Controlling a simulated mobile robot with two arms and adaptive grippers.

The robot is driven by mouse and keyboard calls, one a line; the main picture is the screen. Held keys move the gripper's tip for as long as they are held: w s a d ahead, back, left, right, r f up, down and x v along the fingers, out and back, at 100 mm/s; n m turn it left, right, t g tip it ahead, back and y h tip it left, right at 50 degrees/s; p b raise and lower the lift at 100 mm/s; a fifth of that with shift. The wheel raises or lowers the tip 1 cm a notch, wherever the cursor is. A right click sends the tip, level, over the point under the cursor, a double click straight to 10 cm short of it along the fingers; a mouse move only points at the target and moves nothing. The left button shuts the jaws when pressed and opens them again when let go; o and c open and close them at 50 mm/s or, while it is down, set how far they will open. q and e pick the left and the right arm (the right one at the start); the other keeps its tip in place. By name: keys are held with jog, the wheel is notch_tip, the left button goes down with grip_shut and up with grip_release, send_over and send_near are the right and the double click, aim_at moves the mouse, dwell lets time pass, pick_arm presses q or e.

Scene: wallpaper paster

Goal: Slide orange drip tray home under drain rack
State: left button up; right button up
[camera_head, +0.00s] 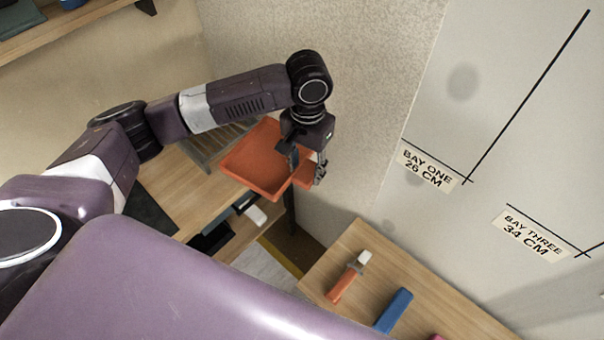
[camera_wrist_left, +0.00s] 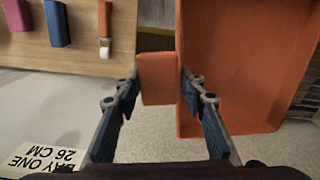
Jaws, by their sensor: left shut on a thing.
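The orange drip tray (camera_head: 262,165) is a shallow rectangular tray with a raised rim. In the head view it is at the wooden bench, partly past the bench's right end. My left gripper (camera_head: 307,174) is at the tray's right side, shut on its small orange tab. The wrist view shows the tab (camera_wrist_left: 157,80) between the two fingers, with the tray body (camera_wrist_left: 235,70) to the right. The grey slatted drain rack (camera_head: 215,143) lies left of the tray in the head view, partly hidden by my arm. My right gripper is not in view.
A second wooden table (camera_head: 400,290) at the lower right holds an orange-handled tool (camera_head: 342,283) and a blue block (camera_head: 394,311). The wall with the BAY ONE label (camera_head: 428,168) stands right of the gripper. A gap separates the bench and table.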

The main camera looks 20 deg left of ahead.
pick_arm(q)
jog(key=w+a+f+m, duration=0.1)
jog(key=a+f, duration=0.3)
jog(key=f, duration=0.4)
jog(key=w+a+f+m, duration=0.1)
jog(key=w+a+f, duration=0.1)
jog(key=a+f, duration=0.3)
notch_tip(320, 180, down, 3)
jog(key=shift+w, duration=0.35)
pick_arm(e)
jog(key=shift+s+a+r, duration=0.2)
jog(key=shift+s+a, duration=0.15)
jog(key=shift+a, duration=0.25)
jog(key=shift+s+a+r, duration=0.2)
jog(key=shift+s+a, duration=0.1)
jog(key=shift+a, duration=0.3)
